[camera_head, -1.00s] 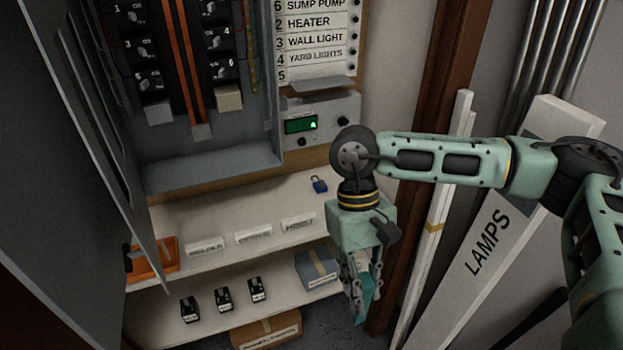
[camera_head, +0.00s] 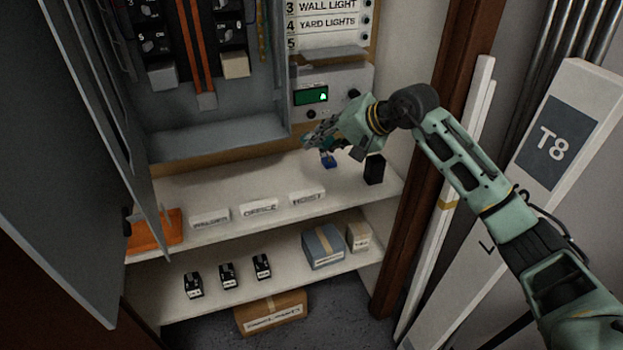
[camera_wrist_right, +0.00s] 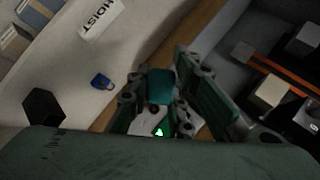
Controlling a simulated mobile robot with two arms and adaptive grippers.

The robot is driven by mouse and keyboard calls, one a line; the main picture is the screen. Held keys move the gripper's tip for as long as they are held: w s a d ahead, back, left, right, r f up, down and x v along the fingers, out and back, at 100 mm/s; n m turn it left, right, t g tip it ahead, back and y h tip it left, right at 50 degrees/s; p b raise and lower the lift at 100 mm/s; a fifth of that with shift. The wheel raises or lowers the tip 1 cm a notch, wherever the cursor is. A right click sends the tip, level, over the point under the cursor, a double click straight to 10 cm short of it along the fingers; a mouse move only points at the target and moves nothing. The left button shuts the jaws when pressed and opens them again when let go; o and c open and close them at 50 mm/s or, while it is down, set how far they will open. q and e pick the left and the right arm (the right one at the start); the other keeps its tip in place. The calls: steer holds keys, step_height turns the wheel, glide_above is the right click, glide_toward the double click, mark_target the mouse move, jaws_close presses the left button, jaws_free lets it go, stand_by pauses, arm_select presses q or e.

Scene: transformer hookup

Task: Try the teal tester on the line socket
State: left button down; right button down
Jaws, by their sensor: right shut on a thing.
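The teal tester (camera_wrist_right: 160,87) is between the fingers of my right gripper (camera_wrist_right: 158,100) in the right wrist view. In the head view my right gripper (camera_head: 314,138) points left, above the upper shelf and just below the grey panel (camera_head: 334,78); the tester is hard to make out there. The panel has a lit green display (camera_head: 311,95), a dark round part (camera_head: 354,93) at its right and another (camera_head: 311,114) below the display. I cannot tell which is the line socket. My left gripper is out of view.
The upper shelf (camera_head: 240,188) holds a blue padlock (camera_head: 328,161), a black block (camera_head: 374,170), white label blocks (camera_head: 258,206) and an orange tray (camera_head: 157,231). An open grey cabinet door (camera_head: 60,150) stands at left. A brown post (camera_head: 430,180) stands at right.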

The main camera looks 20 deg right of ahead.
steer(key=w+d+m+t, duration=0.1)
steer(key=w+d+t, duration=0.1)
steer(key=w+d, duration=0.2)
steer(key=shift+w+h, duration=0.4)
steer(key=shift+w, duration=1.25)
stand_by(0.4)
steer(key=shift+b, duration=0.4)
stand_by(1.0)
steer(key=shift+s+d, duration=0.1)
